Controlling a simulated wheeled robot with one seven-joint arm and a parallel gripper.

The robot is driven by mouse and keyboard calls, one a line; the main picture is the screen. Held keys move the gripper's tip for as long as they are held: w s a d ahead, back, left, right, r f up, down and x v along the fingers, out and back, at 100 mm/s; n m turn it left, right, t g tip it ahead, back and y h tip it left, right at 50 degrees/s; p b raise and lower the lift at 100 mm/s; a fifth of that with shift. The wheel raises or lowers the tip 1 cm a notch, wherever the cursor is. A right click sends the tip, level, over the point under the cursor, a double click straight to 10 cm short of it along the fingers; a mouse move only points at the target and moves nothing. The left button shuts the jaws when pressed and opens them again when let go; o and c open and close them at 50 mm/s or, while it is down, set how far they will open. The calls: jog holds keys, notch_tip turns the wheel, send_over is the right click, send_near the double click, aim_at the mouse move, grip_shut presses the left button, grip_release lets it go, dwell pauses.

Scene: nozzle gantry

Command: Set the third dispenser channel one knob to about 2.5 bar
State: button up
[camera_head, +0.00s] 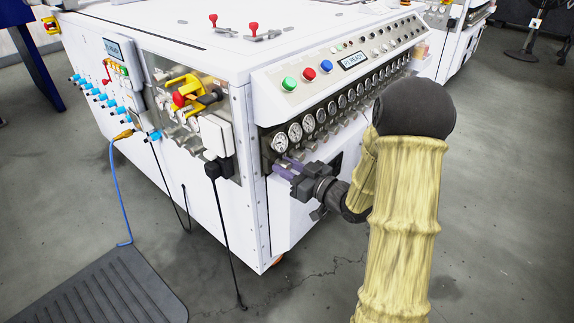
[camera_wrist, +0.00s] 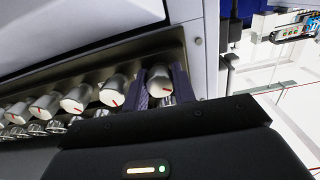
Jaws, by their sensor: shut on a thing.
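A row of silver knobs with red marks runs along a recessed panel in the wrist view. My gripper (camera_wrist: 162,84) has its two purple fingers closed around the end knob (camera_wrist: 160,86), one finger on each side. A red mark shows on that knob's face, toward the lower right. The neighbouring knob (camera_wrist: 114,90) stands free beside the fingers. In the head view my gripper (camera_head: 281,168) is at the left end of the row, below the first round gauge (camera_head: 280,143). The held knob is hidden there, and the gauge's needle is too small to read.
More gauges (camera_head: 321,115) run off to the right along the white cabinet. Green, red and blue buttons (camera_head: 310,74) sit above them. A white box (camera_head: 215,135) and a black hanging cable (camera_head: 218,200) are left of the corner. A dark mat (camera_head: 105,290) lies on the floor.

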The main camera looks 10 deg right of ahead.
jog(key=m+p, duration=0.1)
jog(key=p, duration=0.1)
jog(key=m+p, duration=0.2)
jog(key=p, duration=0.1)
jog(key=shift+d+r, duration=0.1)
jog(key=shift+r, duration=0.25)
jog(key=m+p, duration=0.3)
jog(key=p, duration=0.1)
jog(key=shift+f+m+p, duration=0.1)
jog(key=shift+m+p, duration=0.6)
jog(key=shift+p, duration=0.45)
jog(key=shift+f+m+p, duration=0.2)
jog(key=shift+m+p, duration=0.6)
jog(key=shift+p, duration=0.15)
jog(key=shift+f, duration=0.1)
jog(key=o, duration=0.7)
